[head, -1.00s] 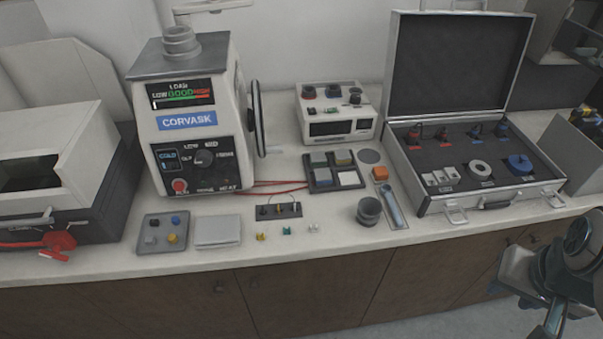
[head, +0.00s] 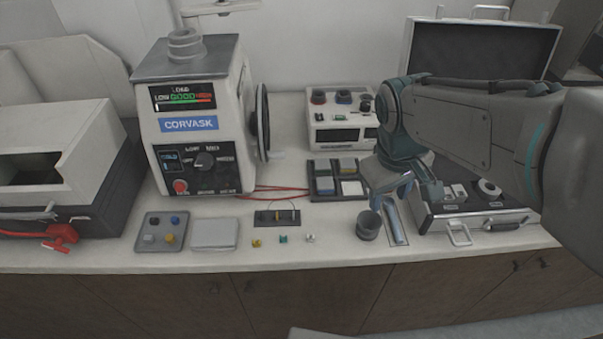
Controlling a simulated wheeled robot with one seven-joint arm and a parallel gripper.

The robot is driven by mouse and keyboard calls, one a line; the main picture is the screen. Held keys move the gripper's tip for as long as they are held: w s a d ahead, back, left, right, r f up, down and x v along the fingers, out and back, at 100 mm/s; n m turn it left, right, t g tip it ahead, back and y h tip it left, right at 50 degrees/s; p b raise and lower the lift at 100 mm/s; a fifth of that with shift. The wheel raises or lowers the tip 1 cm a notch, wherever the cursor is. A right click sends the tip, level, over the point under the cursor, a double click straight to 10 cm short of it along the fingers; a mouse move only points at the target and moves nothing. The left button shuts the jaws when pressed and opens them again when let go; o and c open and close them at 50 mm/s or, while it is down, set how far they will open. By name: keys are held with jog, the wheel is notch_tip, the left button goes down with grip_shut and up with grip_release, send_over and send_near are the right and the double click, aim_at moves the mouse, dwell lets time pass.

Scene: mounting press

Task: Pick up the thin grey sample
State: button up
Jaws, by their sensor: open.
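A black compartment tray (head: 334,197) lies right of the press and holds several flat tiles. One greyish tile (head: 322,167) is in its back left compartment. A yellowish tile (head: 348,164), a bluish tile (head: 325,184) and a white tile (head: 351,188) fill the others. The greyish tile best fits the thin grey sample, but its thickness is hard to tell. My gripper (head: 407,200) is open, with its fingers pointing down, right of this tray and above the bench. It looks empty. My arm hides the flat grey disc and the orange block there.
A dark cup (head: 368,225) and a narrow tray (head: 395,222) stand in front of my gripper. The open case (head: 470,222) is partly behind my arm. A press (head: 196,115), a small cube tray (head: 161,246), a grey slab (head: 215,234) and an instrument box (head: 341,117) stand leftward.

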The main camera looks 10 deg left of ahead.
jog(key=w+a+f+n+h+p, duration=0.1)
jog(key=w+a+n, duration=0.25)
jog(key=a, duration=0.35)
jog(key=w+a+n+h+p, duration=0.1)
jog(key=w+a+n, duration=0.1)
jog(key=a+n, duration=0.4)
jog(key=n+h, duration=0.2)
jog(key=n, duration=0.2)
send_near(293, 214)
jog(key=p+x, duration=0.1)
jog(key=x, duration=0.1)
jog(key=shift+s+d+f, duration=0.15)
jog(key=shift+d+f, duration=0.05)
jog(key=shift+f, duration=0.05)
jog(key=shift+w+p+x, duration=0.1)
jog(key=shift+p+x, duration=0.3)
jog(key=shift+x, duration=0.95)
jog(key=shift+w+p+x, duration=0.15)
jog(key=shift+p+x, duration=0.25)
jog(key=shift+x, duration=0.95)
jog(key=shift+y, duration=0.3)
grip_shut()
